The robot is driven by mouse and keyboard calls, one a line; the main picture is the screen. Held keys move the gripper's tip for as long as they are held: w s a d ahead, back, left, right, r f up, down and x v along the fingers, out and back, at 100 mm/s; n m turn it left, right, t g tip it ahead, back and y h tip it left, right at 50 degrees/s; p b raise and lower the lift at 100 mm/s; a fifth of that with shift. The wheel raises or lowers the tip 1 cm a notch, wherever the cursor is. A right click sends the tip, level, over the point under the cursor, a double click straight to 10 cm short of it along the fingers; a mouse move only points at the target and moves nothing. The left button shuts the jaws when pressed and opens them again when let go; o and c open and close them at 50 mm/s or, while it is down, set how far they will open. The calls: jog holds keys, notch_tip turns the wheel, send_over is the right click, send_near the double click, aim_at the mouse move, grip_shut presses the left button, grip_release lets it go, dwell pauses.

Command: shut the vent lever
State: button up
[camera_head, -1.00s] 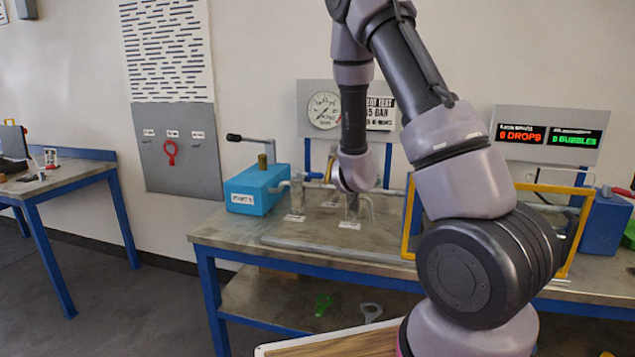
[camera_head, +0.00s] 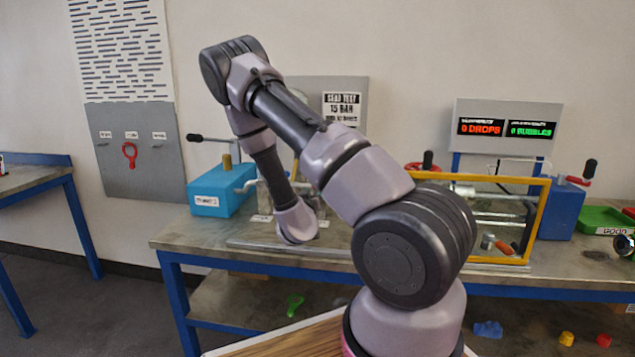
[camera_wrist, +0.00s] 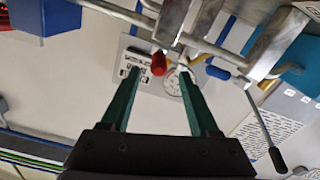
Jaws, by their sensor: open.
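In the wrist view, which looks upside down, my gripper (camera_wrist: 161,74) is open, its two green fingers apart. A red-tipped lever (camera_wrist: 159,63) shows between the fingertips in the picture; I see no contact. A blue-tipped handle (camera_wrist: 217,72) lies to its right, by the metal pipes and blocks (camera_wrist: 258,50). No label tells me which handle is the vent lever. In the head view, my arm hides my gripper and most of the vessel fittings.
The workbench (camera_head: 185,240) holds a blue pump box (camera_head: 208,203) with a long black-gripped lever (camera_head: 194,138). A yellow frame (camera_head: 540,215) stands to the right. Behind are a test panel (camera_head: 350,90) and a display reading 0 drops, 0 bubbles (camera_head: 505,128).

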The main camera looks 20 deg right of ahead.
jog(key=x, duration=1)
jog(key=shift+w+d, duration=0.25)
jog(key=shift+d, duration=0.05)
grip_shut()
dwell(1.0)
